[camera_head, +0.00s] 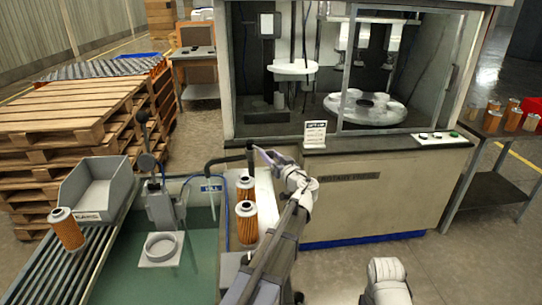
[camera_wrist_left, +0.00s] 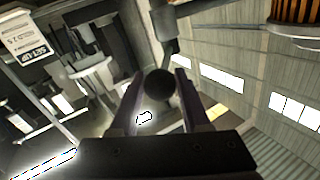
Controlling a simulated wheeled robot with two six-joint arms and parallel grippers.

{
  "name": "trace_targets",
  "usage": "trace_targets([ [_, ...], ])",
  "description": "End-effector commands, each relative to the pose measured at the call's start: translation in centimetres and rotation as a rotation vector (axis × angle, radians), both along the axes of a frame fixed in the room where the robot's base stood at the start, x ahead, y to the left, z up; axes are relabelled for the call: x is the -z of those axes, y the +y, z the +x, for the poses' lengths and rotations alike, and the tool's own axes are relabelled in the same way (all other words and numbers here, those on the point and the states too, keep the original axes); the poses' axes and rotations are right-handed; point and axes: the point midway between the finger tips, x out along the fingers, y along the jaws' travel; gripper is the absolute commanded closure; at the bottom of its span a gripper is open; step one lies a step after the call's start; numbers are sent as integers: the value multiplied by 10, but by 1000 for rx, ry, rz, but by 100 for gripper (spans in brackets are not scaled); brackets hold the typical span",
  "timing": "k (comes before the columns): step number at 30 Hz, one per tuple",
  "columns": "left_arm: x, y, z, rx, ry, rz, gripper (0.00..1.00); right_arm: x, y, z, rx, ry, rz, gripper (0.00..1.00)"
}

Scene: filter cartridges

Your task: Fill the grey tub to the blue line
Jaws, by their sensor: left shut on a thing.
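A grey tub (camera_head: 122,192), open at the top with a label on its front, stands at the left on the bench; its inside looks empty. I cannot see a blue line on it. A FILL sign (camera_head: 211,188) hangs beside a black bent pipe (camera_head: 228,159). My left gripper (camera_head: 262,155) is at the end of this pipe, by a black handle (camera_head: 250,150). In the left wrist view a round black knob (camera_wrist_left: 160,88) sits between the two fingers, which are shut on it.
Orange filter cartridges (camera_head: 246,222) stand beside my left arm; another (camera_head: 66,230) is on the roller rack at left. A lever press (camera_head: 160,208) stands on the green bench. The rotary press cabinet (camera_head: 375,190) is behind. Pallets (camera_head: 70,115) are stacked at left.

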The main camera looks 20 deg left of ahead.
Motion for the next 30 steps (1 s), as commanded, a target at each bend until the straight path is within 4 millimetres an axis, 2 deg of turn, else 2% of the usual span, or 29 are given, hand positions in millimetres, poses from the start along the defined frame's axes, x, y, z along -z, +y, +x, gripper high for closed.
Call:
trace_targets([
  [3, 0, 6, -15, 80, 0, 1, 100, 0, 0, 0, 0, 0, 0, 100],
  [9, 0, 15, -25, 209, 0, 1, 100, 0, 0, 0, 0, 0, 0, 100],
  [24, 0, 18, -27, 273, 0, 1, 100, 0, 0, 0, 0, 0, 0, 100],
  [25, 0, 18, -27, 272, 0, 1, 51, 0, 0, 0, 0, 0, 0, 100],
  [30, 0, 17, -27, 273, 0, 1, 32, 0, 0, 0, 0, 0, 0, 100],
])
